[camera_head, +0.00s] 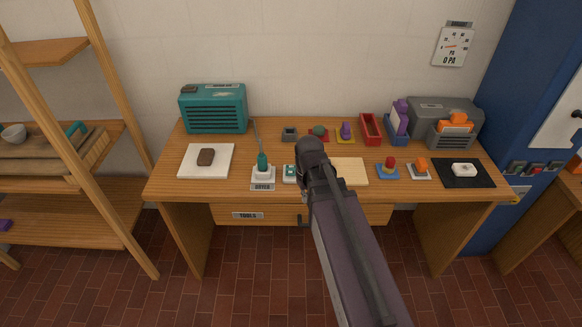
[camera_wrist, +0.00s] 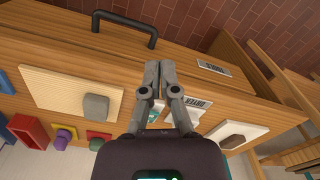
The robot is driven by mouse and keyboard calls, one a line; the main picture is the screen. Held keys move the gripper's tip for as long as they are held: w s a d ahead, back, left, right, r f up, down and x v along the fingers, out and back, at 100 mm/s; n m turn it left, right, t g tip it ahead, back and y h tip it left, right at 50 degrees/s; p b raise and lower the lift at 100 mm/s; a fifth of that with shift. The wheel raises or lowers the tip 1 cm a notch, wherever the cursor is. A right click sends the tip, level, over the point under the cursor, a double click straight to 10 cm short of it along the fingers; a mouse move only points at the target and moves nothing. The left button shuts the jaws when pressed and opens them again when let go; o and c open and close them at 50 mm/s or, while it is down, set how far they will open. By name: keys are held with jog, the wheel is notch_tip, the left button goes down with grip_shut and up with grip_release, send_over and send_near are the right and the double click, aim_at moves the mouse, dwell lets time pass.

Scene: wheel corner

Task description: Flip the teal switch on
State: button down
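A small white block with a teal top (camera_head: 290,173) sits on the desk, just left of my arm in the head view. To its left, a teal handle (camera_head: 262,162) stands upright on a white base above a label reading DRYER (camera_head: 262,187). I cannot tell for sure which is the teal switch, nor its position. In the wrist view, my gripper (camera_wrist: 159,68) has its two fingers together with nothing between them. It is above the desk's front part, and its fingers partly hide a white and teal piece (camera_wrist: 155,114). In the head view my arm hides the fingertips.
A drawer labelled TOOLS (camera_head: 247,215) is under the desk, with a dark handle (camera_wrist: 125,22). A white board with a brown block (camera_head: 206,157) is at left, a cream board (camera_head: 352,172) at right. A teal dryer-like box (camera_head: 213,108) and several small coloured items line the back.

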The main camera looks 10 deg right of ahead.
aim_at(290, 173)
jog(key=w+r+n+p, duration=0.3)
jog(key=w+n, duration=0.3)
jog(key=w, duration=0.5)
jog(key=w+r+n+g+p, duration=0.1)
jog(key=w+r+n+p, duration=0.1)
jog(key=w+n, duration=0.5)
jog(key=w+r, duration=0.1)
jog(key=w, duration=0.4)
jog(key=shift+a+r+g+p, duration=0.2)
jog(key=shift+g+p, duration=0.1)
jog(key=shift+p, duration=0.1)
jog(key=shift+s+f, duration=0.1)
jog(key=shift+f, duration=0.1)
jog(key=f+b, duration=0.4)
jog(key=s+f+b, duration=0.1)
jog(key=f+b, duration=0.4)
jog(key=s+f+b, duration=0.1)
jog(key=f+b, duration=0.3)
jog(key=b, duration=0.1)
jog(key=shift+a+f, duration=0.25)
jog(key=shift+a, duration=0.1)
